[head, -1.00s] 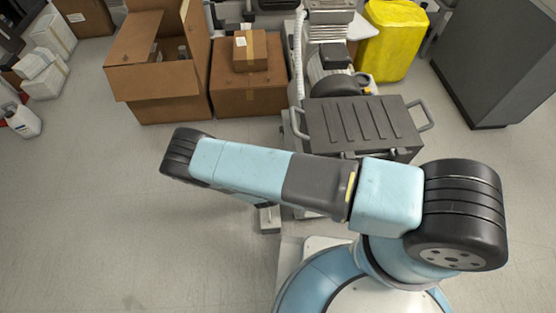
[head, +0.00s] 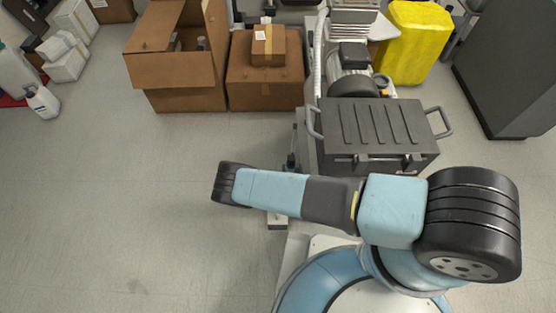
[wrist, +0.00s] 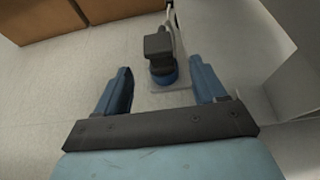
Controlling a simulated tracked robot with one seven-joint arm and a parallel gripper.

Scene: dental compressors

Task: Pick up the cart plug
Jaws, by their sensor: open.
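In the wrist view, the cart plug (wrist: 158,48) appears as a dark grey block with a blue round collar at its near end. It sits on a pale plate and lies ahead of my gripper (wrist: 161,68), roughly between the lines of its two blue fingers. The fingers are apart and nothing is held. A white cable or strip shows at the plug's far end. In the head view my arm covers the gripper. A small dark shape shows just behind the arm, too small to tell whether it is the plug.
A grey lidded case (head: 378,130) with side handles stands on the cart, right of the small dark shape. Cardboard boxes (head: 265,80) stand at the back, a yellow bin (head: 412,42) at back right, and a dark cabinet (head: 510,65) farther right.

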